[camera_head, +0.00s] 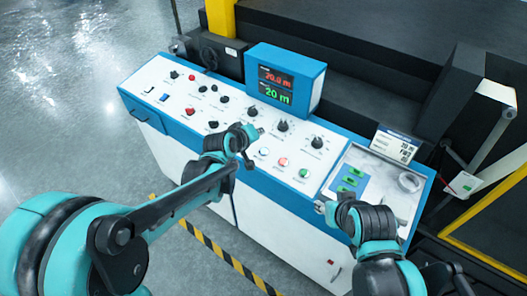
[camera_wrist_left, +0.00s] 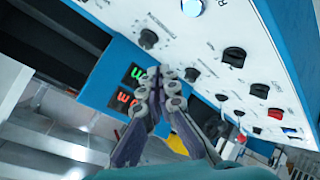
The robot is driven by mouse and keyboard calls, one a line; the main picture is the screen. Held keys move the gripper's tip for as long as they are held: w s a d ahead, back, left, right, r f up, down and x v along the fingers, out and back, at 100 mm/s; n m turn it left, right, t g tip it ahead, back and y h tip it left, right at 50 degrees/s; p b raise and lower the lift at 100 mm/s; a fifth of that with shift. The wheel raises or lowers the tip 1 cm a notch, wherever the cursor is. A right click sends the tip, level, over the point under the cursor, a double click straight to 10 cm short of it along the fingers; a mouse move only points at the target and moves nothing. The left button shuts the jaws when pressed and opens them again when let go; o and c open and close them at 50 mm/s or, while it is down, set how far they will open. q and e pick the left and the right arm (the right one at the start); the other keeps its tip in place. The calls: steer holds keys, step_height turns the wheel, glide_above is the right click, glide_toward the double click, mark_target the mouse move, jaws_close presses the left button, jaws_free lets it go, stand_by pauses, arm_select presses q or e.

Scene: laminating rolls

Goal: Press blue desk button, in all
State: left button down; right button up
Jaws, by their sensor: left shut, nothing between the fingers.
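The blue desk button (camera_wrist_left: 191,7) is a round, lit push button in a pale ring at the top edge of the left wrist view. In the head view a pale round button (camera_head: 264,151), seemingly the same one, sits on the white sloped panel, left of a red and a green button.
Black knobs (camera_head: 283,126) and several small buttons cover the panel (camera_head: 160,75). A blue display box (camera_head: 287,60) stands at its back edge. A small blue switch (camera_head: 164,98) is at the far left. The right tray (camera_head: 352,165) holds green-marked items and a tape roll.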

mark_target(262, 154)
arm_select(q)
steer(key=f+b, duration=0.4)
steer(key=f, duration=0.1)
steer(key=w+f+b, duration=0.1)
steer(key=f+b, duration=0.1)
steer(key=f, duration=0.1)
steer(key=shift+w+d, duration=0.1)
steer(key=shift+d, duration=0.3)
steer(key=shift+f, duration=0.15)
stand_by(0.8)
steer(key=shift+f+b, duration=0.3)
steer(key=shift+b, duration=0.15)
steer(key=shift+w+d+f+b, duration=0.1)
steer(key=shift+f+b, duration=0.2)
steer(key=shift+f, duration=0.05)
stand_by(0.5)
steer(key=shift+r, duration=0.15)
steer(key=shift+r+p, duration=0.65)
steer(key=shift+r, duration=0.05)
steer(key=r+p, duration=0.2)
steer(key=r, duration=0.1)
steer(key=s+r+p, duration=0.1)
steer(key=r+p, duration=0.1)
steer(key=shift+a, duration=0.35)
